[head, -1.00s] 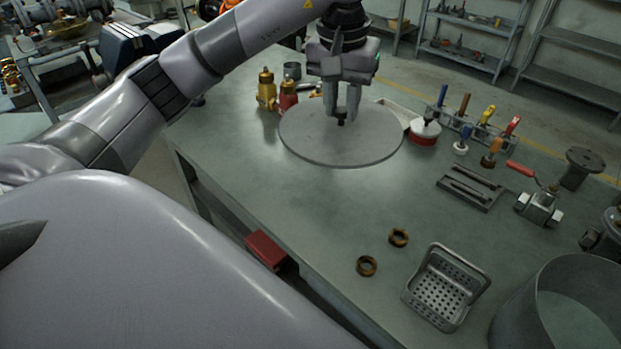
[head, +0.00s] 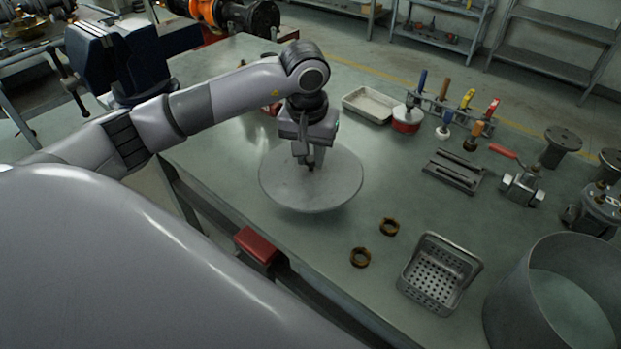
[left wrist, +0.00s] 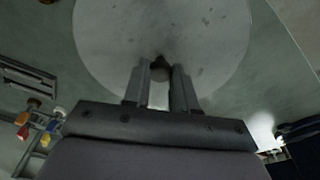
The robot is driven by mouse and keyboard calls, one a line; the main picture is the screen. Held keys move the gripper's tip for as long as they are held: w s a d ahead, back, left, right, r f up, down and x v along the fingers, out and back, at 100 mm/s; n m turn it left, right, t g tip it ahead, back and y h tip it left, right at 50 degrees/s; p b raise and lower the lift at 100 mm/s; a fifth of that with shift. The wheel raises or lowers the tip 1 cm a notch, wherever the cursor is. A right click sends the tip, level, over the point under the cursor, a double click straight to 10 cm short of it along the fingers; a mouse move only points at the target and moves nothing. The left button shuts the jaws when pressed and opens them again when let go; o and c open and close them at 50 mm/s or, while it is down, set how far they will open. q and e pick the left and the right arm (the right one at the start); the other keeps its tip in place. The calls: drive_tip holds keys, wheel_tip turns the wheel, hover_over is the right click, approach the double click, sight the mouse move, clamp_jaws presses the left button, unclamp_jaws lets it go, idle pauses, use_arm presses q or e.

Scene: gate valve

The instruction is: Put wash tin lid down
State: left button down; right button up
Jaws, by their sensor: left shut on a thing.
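The wash tin lid (head: 331,186) is a round grey disc with a small dark knob at its middle. My left gripper (head: 309,167) is shut on the knob, above the left part of the bench. In the left wrist view the lid (left wrist: 205,45) fills the upper middle, and the two fingers of the gripper (left wrist: 160,70) close on the knob. Whether the lid touches the bench or hangs just above it I cannot tell. The open round wash tin (head: 548,300) stands at the lower right, apart from the lid. My right gripper is not in view.
On the bench (head: 300,250), two brass rings (head: 389,227) and a perforated metal basket (head: 437,277) lie between lid and tin. A pale tray (head: 371,104), a red-sided tin (head: 406,121) and upright tools stand behind. A slotted block (head: 453,171) and valve (head: 522,187) are to the right.

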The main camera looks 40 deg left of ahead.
sight(310, 174)
use_arm(q)
drive_tip(key=shift+f, duration=3.7)
drive_tip(key=shift+f, duration=0.1)
drive_tip(key=c, duration=0.9)
unclamp_jaws()
drive_tip(key=r, duration=0.4)
drive_tip(key=s+r, duration=0.1)
drive_tip(key=r, duration=0.7)
drive_tip(key=shift+s+d+b, duration=0.25)
drive_tip(key=shift+s+b, duration=0.1)
drive_tip(key=shift+b, duration=0.05)
